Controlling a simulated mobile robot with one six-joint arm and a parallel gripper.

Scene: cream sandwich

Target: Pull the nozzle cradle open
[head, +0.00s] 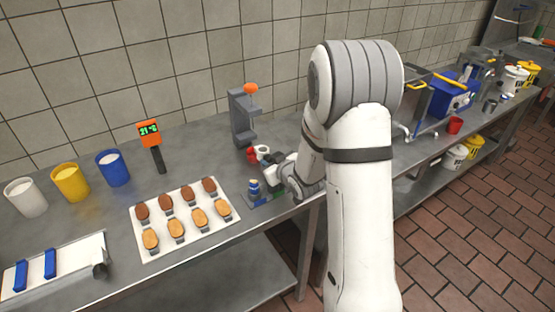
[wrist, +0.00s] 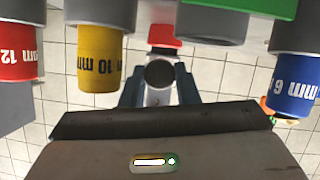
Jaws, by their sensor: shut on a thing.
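The nozzle cradle (head: 257,202) is small, with blue and green parts, and sits near the front edge of the steel counter. A blue-topped nozzle (head: 254,188) stands at its left. In the wrist view, lettered nozzles appear upside down: red (wrist: 18,52), yellow (wrist: 99,62) and blue (wrist: 295,88). A green block (wrist: 250,6) of the cradle shows at the top edge. My gripper (head: 273,184) is low at the right of the cradle and shut on it. The grip itself is hidden; I cannot tell which part is held.
A grey stand (head: 243,118) with an orange knob rises behind the cradle. A white tray (head: 187,247) of several brown and golden pieces lies to the left. An orange thermometer (head: 150,135) and several cups stand farther left.

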